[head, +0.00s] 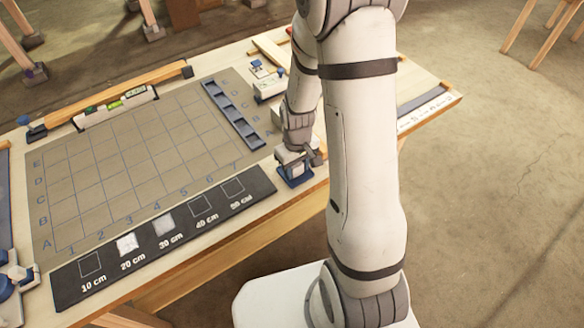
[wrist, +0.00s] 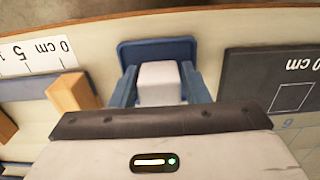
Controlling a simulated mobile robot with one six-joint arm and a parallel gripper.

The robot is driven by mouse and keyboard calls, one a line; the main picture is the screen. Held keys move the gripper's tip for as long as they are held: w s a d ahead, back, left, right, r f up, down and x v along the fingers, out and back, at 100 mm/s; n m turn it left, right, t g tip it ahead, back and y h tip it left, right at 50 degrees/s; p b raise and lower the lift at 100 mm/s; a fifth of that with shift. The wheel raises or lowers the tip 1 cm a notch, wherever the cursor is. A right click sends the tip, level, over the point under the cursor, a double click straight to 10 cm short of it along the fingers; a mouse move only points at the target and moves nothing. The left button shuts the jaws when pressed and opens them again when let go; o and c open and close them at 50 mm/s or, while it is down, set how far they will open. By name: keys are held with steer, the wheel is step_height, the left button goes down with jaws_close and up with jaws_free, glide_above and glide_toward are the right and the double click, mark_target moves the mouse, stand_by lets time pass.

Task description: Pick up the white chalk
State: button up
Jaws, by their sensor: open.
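A white block (wrist: 160,78), which I take for the white chalk, sits in or on a small blue tray (wrist: 157,49) in the wrist view. My gripper (wrist: 158,85) is open, with one blue finger on each side of the block. A narrow gap seems to show on each side, but I cannot tell whether a finger touches it. In the head view my gripper (head: 297,160) is low over the blue tray (head: 293,183) at the table's near edge, and it hides most of the block.
A dark strip (head: 175,232) with labelled squares lies left of the tray, beside a gridded board (head: 140,160). A wooden block (wrist: 73,92) stands close to my gripper in the wrist view. A white ruler (head: 425,110) lies to the right.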

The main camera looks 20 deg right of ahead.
steer(key=shift+c, duration=0.3)
steer(key=c, duration=0.7)
steer(key=shift+r, duration=0.1)
step_height(320, 180, up, 10)
steer(key=shift+f+b, duration=0.1)
steer(key=shift+b, duration=0.3)
steer(key=o, duration=0.5)
steer(key=shift+c, duration=1.3)
